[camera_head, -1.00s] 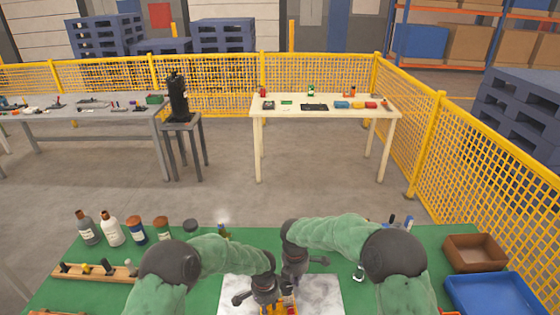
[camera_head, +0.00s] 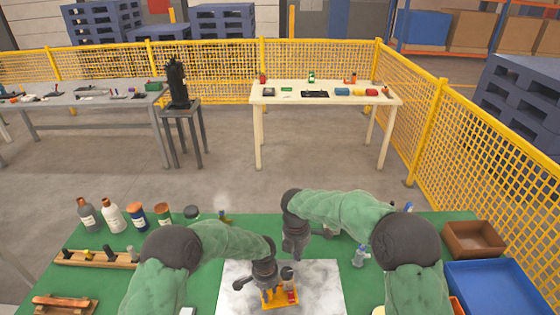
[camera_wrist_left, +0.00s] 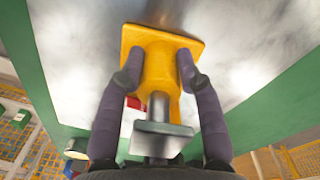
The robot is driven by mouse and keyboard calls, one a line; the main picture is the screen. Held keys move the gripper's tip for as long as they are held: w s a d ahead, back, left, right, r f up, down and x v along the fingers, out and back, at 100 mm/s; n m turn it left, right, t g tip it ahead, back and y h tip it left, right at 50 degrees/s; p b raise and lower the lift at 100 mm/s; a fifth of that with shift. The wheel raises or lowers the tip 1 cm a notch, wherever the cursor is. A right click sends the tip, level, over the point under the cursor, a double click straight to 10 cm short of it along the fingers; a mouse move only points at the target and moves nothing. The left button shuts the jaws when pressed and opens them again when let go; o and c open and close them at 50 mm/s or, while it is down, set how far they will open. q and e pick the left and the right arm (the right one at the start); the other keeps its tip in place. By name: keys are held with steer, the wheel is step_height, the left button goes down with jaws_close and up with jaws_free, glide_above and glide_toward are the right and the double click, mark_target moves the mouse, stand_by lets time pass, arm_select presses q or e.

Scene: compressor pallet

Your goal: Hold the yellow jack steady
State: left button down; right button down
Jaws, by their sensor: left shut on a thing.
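The yellow jack (camera_head: 283,300) stands on the light metal plate (camera_head: 325,285) on the green bench. In the left wrist view the jack (camera_wrist_left: 160,68) has a square yellow base, a yellow body and a grey metal stem with a flat head. My left gripper (camera_head: 266,284) is shut on it; in the left wrist view the fingers (camera_wrist_left: 159,75) press its body from both sides. My right gripper (camera_head: 296,246) is just behind the plate, apart from the jack; its fingers do not show clearly. A small red part (camera_head: 291,296) shows beside the jack.
Several bottles (camera_head: 112,215) and a wooden rack (camera_head: 95,259) stand at the left of the bench. A brown tray (camera_head: 474,240) and a blue bin (camera_head: 495,288) are at the right. A small grey-blue item (camera_head: 360,256) stands right of the plate.

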arm_select(q)
steer(key=c, duration=0.8)
jaws_free()
steer(key=shift+o, duration=0.2)
